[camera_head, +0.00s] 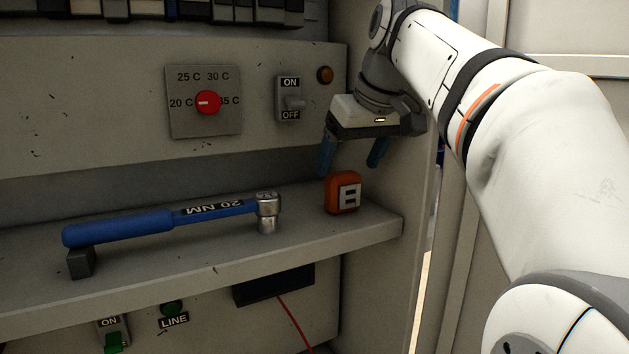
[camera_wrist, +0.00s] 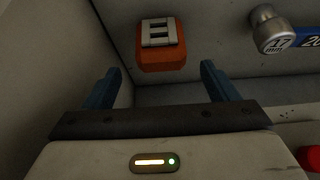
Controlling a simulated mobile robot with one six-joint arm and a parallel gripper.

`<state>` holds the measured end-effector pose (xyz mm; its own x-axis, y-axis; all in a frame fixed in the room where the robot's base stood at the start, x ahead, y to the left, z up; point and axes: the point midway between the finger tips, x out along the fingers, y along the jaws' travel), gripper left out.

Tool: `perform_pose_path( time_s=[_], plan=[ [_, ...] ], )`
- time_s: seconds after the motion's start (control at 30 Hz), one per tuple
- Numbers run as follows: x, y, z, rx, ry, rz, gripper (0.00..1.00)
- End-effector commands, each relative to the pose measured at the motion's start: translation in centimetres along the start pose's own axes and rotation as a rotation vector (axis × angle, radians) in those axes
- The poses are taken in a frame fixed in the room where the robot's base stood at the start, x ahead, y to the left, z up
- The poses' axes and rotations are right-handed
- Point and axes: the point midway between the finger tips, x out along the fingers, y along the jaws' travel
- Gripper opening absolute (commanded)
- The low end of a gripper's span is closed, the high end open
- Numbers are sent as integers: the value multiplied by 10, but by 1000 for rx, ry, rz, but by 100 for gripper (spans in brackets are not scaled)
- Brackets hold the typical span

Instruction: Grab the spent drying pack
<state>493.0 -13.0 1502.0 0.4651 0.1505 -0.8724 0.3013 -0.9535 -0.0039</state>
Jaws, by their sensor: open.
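The likely drying pack is a small orange block (camera_head: 342,194) with a pale slotted face, standing at the right end of the shelf. It also shows in the wrist view (camera_wrist: 161,55), beyond and roughly between my fingertips. My gripper (camera_head: 354,160) is above the block, with its two blue fingers pointing down and spread apart. In the wrist view my gripper (camera_wrist: 158,80) is open with nothing between its fingers. It does not appear to touch the block. Whether the pack is spent cannot be told.
A blue torque wrench (camera_head: 170,221) marked 20 NM lies on the shelf (camera_head: 210,264) left of the block. A panel behind holds a red dial (camera_head: 207,102) and an ON/OFF switch (camera_head: 291,103). A side wall (camera_head: 385,190) stands close on the right.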

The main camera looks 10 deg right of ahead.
Motion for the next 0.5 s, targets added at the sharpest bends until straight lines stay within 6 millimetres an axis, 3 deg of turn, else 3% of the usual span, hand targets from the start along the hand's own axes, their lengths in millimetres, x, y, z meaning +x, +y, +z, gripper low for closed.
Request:
perform_pose_path(
  time_s=[0.5],
  plan=[
    [64,0,-4,-6,2,-2,80]
  ],
)
